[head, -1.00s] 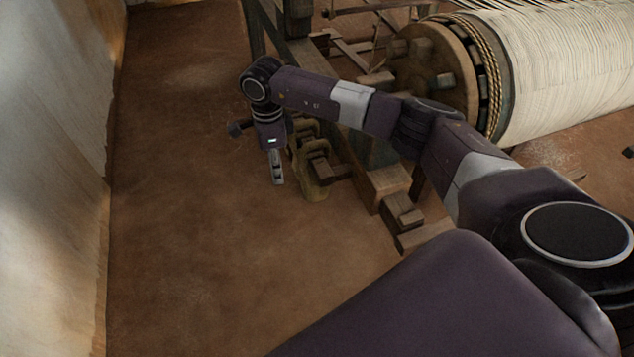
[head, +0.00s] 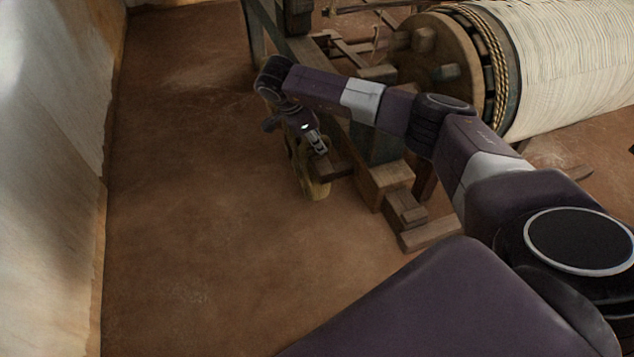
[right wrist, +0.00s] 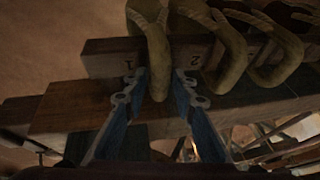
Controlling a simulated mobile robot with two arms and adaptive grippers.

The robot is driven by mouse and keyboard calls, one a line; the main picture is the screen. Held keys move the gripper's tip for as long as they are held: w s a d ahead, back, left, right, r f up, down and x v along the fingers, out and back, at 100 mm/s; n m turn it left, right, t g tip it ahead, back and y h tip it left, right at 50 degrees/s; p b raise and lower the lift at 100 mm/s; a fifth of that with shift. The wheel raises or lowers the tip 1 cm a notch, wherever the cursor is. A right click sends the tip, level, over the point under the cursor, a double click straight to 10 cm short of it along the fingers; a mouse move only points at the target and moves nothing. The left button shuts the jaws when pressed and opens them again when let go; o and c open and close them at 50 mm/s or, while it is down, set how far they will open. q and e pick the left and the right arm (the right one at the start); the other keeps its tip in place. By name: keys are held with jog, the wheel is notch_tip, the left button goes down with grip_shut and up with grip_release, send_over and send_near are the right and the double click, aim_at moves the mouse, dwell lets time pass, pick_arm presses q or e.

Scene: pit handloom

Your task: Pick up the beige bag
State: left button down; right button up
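The beige bag (head: 318,189) hangs at the wooden beam at the left end of the loom in the head view, partly hidden by my right gripper (head: 319,146). In the right wrist view several thick yellow-beige loops (right wrist: 155,45) hang over a wooden bar marked 1 and 2; I cannot tell which belong to the bag. My right gripper (right wrist: 160,78) has its two fingers spread in front of the bar. One loop hangs between the fingertips, with gaps showing beside it. My left gripper is not in view.
The wooden bar (right wrist: 106,58) lies close in front of the fingers. The loom's large warp roll (head: 570,70) and wooden posts stand to the right. A pale wall (head: 50,180) runs along the left. The brown floor (head: 200,230) between is clear.

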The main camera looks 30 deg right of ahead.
jog(key=shift+f, duration=0.1)
jog(key=c, duration=0.6)
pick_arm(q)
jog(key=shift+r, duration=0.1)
pick_arm(e)
grip_shut()
jog(key=shift+w, duration=0.15)
jog(key=shift+r, duration=0.3)
